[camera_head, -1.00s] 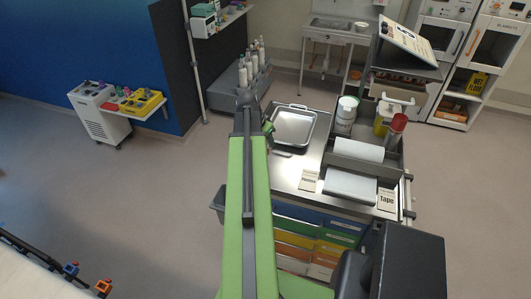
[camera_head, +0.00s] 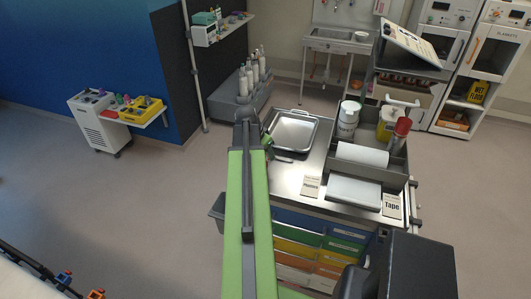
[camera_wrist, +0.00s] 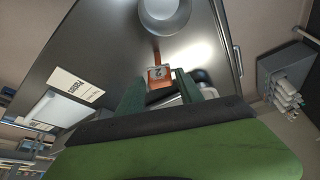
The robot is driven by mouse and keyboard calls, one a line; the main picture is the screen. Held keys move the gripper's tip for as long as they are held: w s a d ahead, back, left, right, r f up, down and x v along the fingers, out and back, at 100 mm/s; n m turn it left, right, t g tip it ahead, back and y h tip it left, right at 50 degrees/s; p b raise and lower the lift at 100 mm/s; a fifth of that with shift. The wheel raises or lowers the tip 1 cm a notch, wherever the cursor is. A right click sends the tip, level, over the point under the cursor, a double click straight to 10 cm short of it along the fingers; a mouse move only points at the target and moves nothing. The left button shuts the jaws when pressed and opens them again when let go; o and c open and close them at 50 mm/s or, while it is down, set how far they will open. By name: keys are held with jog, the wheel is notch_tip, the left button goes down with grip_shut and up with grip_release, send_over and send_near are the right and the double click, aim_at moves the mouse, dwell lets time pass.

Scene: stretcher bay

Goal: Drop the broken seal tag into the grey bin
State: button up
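The broken seal tag is an orange piece marked with a "2" (camera_wrist: 158,74), with a thin brown strip rising from it in the wrist view. It appears at the tips of my gripper (camera_wrist: 157,80), whose two dark green fingers stand apart on either side of it. I see no clear contact with either finger. The grey bin (camera_head: 217,206) hangs at the left side of the trolley, partly hidden behind my green arm.
The steel trolley top (camera_head: 283,172) bears a metal tray (camera_head: 292,131), a grey organiser (camera_head: 392,172) with bottles, and Plasters and Tape cards. Coloured drawers (camera_head: 309,247) are below. A grey unit with white bottles (camera_head: 246,78) stands behind left. Open floor lies left.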

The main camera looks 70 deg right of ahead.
jog(key=shift+o, duration=0.6)
jog(key=shift+a+r+p, duration=0.1)
jog(key=shift+r+p, duration=0.4)
jog(key=shift+r, duration=0.05)
jog(key=p+v, duration=1)
jog(key=v, duration=0.1)
jog(key=shift+a, duration=0.1)
